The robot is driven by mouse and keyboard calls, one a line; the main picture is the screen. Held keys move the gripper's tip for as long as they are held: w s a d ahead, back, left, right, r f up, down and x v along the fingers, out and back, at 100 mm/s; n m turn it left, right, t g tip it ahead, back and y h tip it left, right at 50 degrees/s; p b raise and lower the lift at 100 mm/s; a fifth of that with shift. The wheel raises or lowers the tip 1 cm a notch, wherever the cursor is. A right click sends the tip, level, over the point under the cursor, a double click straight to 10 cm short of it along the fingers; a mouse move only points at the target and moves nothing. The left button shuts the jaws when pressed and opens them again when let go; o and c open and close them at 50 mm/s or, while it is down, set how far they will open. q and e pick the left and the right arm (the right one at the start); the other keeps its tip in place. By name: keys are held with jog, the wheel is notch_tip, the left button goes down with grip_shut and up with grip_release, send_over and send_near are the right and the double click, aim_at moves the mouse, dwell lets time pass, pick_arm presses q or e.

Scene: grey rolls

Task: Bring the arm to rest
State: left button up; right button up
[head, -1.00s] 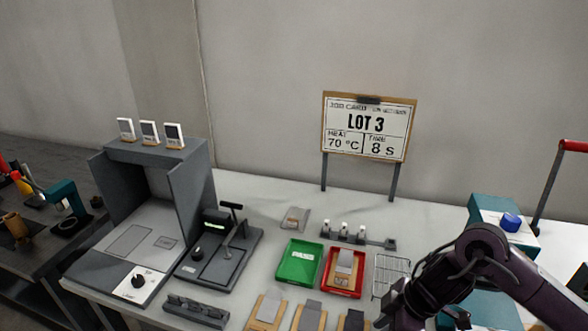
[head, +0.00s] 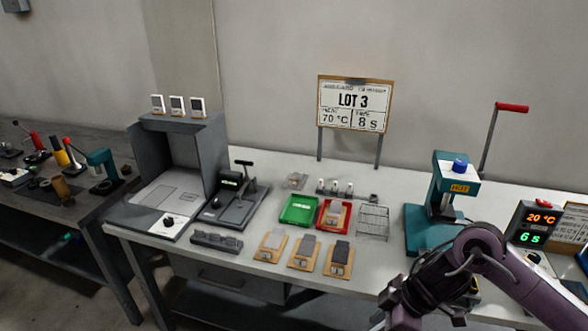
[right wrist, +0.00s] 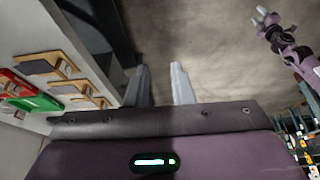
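My right arm enters the head view from the lower right. Its gripper (head: 378,322) is partly cut off at the bottom edge, in front of the table. In the right wrist view the two fingers of my right gripper (right wrist: 161,85) stand apart with nothing between them. My left gripper is outside the head view. A purple arm, mine on the left side, shows at the upper right of the right wrist view; its small gripper (right wrist: 261,17) has two pale tips apart and looks empty.
The white table (head: 385,270) holds a green tray (head: 299,210), a red tray (head: 334,213), a wire rack (head: 373,221), several card boards (head: 305,252) and a teal press (head: 432,222). A display (head: 534,226) stands at right. The floor before the table is clear.

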jog(key=w+a+f+m+t+y, duration=0.1)
jog(key=w+a+f+m+y, duration=0.1)
jog(key=w+f, duration=0.3)
jog(key=w+a+f+m+t+y, duration=0.1)
jog(key=w+a+f+m, duration=0.1)
jog(key=f, duration=0.5)
jog(key=s+d+f+m+t+h, duration=0.1)
jog(key=s+f+m, duration=0.1)
jog(key=f, duration=0.6)
jog(key=s+d+f+m+t+h, duration=0.1)
jog(key=d+f+m, duration=0.1)
jog(key=f, duration=0.6)
jog(key=s+d+f+m+h, duration=0.1)
jog(key=s+d+f+m, duration=0.15)
jog(key=s+f, duration=0.65)
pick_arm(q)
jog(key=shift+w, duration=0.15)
pick_arm(e)
jog(key=s+d+f+g+h, duration=0.1)
jog(key=s+f, duration=0.3)
jog(key=s, duration=0.6)
jog(key=s+d+f+m+g+h, duration=0.1)
jog(key=s+f+g+h, duration=0.1)
jog(key=s+f, duration=0.3)
jog(key=s+d+f+g+h, duration=0.1)
jog(key=s+f, duration=0.3)
jog(key=s, duration=1)
jog(key=shift+s+d+f+m+h, duration=0.3)
jog(key=shift+s+d+f+m, duration=0.1)
jog(key=shift+d, duration=0.2)
